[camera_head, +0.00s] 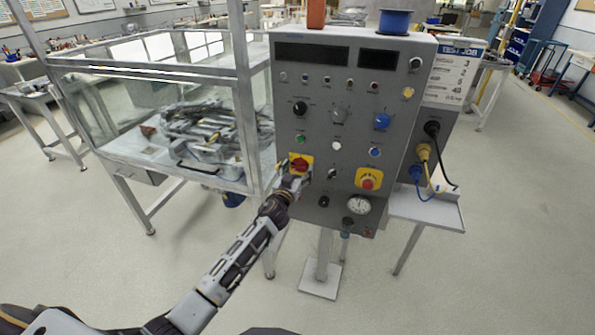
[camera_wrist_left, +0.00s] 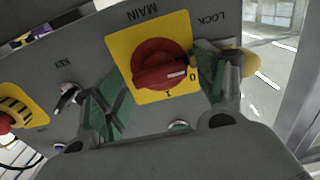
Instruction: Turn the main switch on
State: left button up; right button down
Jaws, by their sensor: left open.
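The main switch is a red rotary knob on a yellow plate at the lower left of the grey control panel; it shows in the head view (camera_head: 300,164) and in the wrist view (camera_wrist_left: 158,64), under an upside-down MAIN label. The white mark on the knob points toward the 0; the I mark is lower on the plate. My left gripper (camera_head: 293,181) is at the switch. In the wrist view my left gripper (camera_wrist_left: 160,88) is open, with green-padded fingers on either side of the knob. I cannot tell whether they touch it. My right gripper is not in view.
A brass-coloured part (camera_wrist_left: 250,68) sits by the LOCK label, close to the right finger. A key switch (camera_wrist_left: 68,95) lies left of the gripper. A red button on yellow (camera_head: 368,180) is to the right. A glass-walled enclosure (camera_head: 170,120) stands left of the panel.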

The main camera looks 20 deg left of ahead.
pick_arm(q)
jog(key=c, duration=0.9)
jog(key=shift+c, duration=0.6)
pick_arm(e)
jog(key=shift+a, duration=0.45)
